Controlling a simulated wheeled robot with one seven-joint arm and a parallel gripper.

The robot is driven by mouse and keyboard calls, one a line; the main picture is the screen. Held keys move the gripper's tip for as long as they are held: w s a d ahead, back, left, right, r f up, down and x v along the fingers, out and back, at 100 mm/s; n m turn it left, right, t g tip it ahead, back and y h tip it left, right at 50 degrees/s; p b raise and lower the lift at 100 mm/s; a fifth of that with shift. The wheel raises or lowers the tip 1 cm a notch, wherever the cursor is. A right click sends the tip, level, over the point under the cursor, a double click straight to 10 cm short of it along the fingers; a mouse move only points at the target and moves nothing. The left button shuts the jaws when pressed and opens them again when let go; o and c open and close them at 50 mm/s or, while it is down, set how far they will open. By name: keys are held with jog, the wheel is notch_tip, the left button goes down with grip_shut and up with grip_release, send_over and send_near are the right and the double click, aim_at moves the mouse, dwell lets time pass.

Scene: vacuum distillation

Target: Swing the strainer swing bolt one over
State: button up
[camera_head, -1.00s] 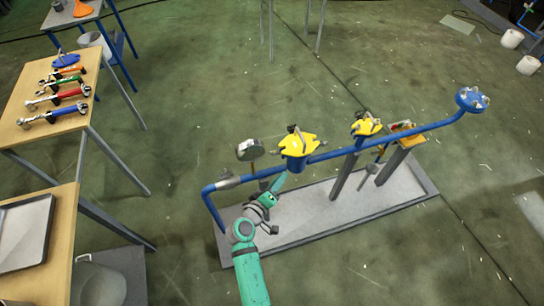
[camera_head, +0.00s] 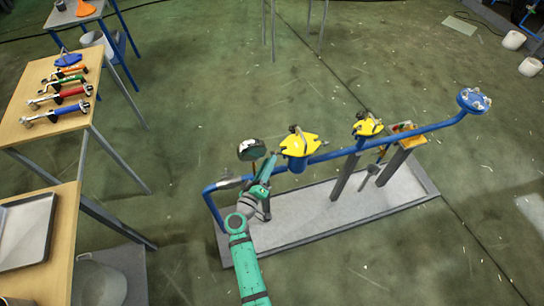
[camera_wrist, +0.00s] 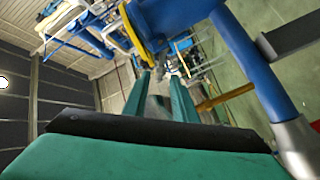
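A yellow-topped blue fitting (camera_head: 299,145) sits on the blue pipe, with a small metal bolt-like part on its top. A second yellow-topped fitting (camera_head: 367,127) stands further right along the pipe. I cannot tell for sure which is the strainer, nor single out swing bolt one. My gripper (camera_head: 270,162) is raised just left of the nearer fitting, close to the pipe, and seems apart from it. In the wrist view my gripper (camera_wrist: 161,76) shows two green fingers apart with nothing between them. A yellow part (camera_wrist: 138,32) of a fitting shows just beyond the fingertips.
A round gauge (camera_head: 251,150) stands just left of my gripper. The blue pipe (camera_head: 420,130) runs above a grey tray (camera_head: 300,215) and ends in a blue flange (camera_head: 473,101). A wooden table (camera_head: 50,90) with several coloured tools stands left. Open floor lies behind the pipe.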

aim_at(275, 153)
jog(key=shift+x, duration=1.9)
jog(key=shift+c, duration=0.6)
grip_shut()
jog(key=shift+d, duration=0.1)
jog(key=shift+s+d+r+m+g, duration=0.1)
jog(key=shift+r+m+g, duration=0.2)
jog(key=shift+m+g, duration=0.15)
jog(key=shift+o, duration=0.6)
grip_release()
